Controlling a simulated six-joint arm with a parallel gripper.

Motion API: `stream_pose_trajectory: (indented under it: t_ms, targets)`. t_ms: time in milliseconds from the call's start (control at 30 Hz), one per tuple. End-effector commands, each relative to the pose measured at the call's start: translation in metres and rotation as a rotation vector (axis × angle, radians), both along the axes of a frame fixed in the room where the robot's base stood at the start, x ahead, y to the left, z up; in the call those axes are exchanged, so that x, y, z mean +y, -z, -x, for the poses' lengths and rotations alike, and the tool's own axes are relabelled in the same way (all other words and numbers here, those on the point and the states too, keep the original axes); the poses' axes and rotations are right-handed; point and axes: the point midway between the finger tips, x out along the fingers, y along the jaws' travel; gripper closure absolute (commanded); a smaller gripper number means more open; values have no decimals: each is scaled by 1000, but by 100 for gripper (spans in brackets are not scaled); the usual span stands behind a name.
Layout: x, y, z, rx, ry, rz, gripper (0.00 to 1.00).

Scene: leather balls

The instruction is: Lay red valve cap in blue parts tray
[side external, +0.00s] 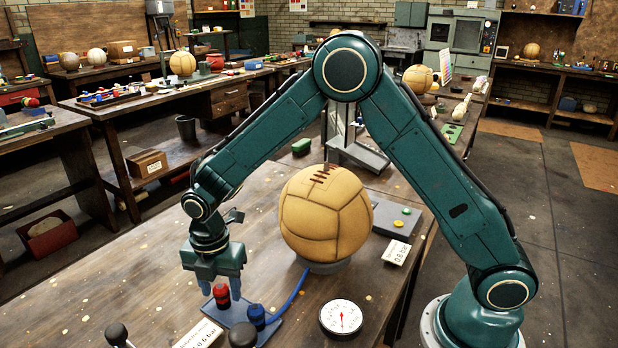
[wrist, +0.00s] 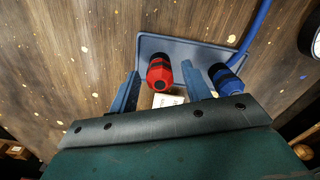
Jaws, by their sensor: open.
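The red valve cap (side external: 221,296) stands at one end of the blue parts tray (side external: 268,334), and the wrist view shows it over the left end of the tray (wrist: 190,48). A blue cap (side external: 256,316) stands beside it, and shows right of my fingers in the wrist view (wrist: 226,80). My gripper (side external: 221,289) points down with its fingers open. In the wrist view the red cap (wrist: 160,73) lies between my two fingers (wrist: 161,70), with a gap visible on each side. The cap's lower part is partly hidden.
A tan leather ball (side external: 326,215) rests on a ring on the bench behind. A blue hose (side external: 290,294) runs from near the tray toward it. A round dial gauge (side external: 341,317) lies to the right. A white label card (side external: 197,336) and dark knobs (side external: 243,335) are in front.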

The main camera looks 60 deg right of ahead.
Motion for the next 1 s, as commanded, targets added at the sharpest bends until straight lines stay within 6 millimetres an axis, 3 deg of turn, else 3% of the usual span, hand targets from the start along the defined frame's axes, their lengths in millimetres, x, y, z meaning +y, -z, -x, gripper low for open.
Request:
stream_pose_trajectory:
  t_ms: [600, 1000]
  targets:
    - [0, -92, -1, -4, 0, -2, 52]
    - [0, -111, 0, -1, 0, 0, 52]
